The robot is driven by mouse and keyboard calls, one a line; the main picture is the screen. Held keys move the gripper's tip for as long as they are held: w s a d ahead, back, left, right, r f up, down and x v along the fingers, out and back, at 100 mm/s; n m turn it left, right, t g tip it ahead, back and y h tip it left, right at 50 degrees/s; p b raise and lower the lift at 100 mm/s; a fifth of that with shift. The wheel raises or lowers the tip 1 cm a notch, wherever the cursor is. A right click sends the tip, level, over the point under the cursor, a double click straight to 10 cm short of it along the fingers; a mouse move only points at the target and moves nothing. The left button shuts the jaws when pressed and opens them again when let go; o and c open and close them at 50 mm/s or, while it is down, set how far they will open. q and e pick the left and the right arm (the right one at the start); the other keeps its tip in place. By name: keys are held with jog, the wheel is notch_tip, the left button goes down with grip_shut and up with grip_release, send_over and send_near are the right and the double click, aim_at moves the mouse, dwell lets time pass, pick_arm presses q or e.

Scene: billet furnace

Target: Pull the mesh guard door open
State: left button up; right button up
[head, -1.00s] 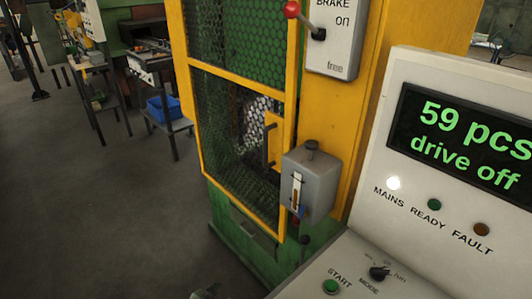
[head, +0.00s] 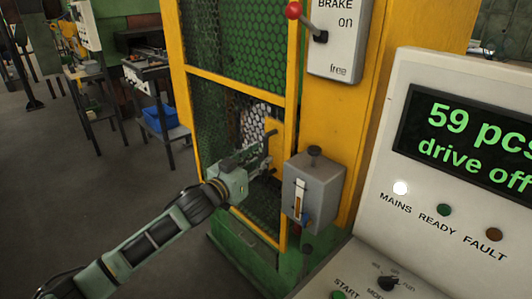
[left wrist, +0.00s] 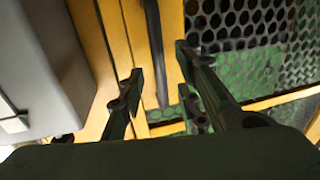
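The mesh guard door (head: 235,86) has a yellow frame with dark mesh and stands on the front of the machine. It looks shut. Its dark upright handle (left wrist: 154,45) sits on a yellow plate at the door's right edge. In the head view, my gripper partly hides the handle. My left gripper (head: 264,155) is at the handle, its arm coming from the lower left. In the left wrist view, its two fingers (left wrist: 158,64) are apart, with the handle bar between them and gaps on both sides. My right gripper is in neither view.
A grey latch box (head: 313,190) is mounted just right of the handle, close to my gripper. A brake box (head: 337,40) with a red-knobbed lever is above. A control console (head: 440,170) stands at the right. The floor (head: 90,200) left of the door is clear.

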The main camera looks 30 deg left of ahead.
aim_at(265, 155)
pick_arm(q)
jog(key=shift+w+d+p, duration=0.15)
jog(key=shift+w+p, duration=0.05)
jog(key=shift+w, duration=0.8)
jog(key=shift+w+d+p, duration=0.15)
jog(key=shift+w, duration=0.8)
grip_shut()
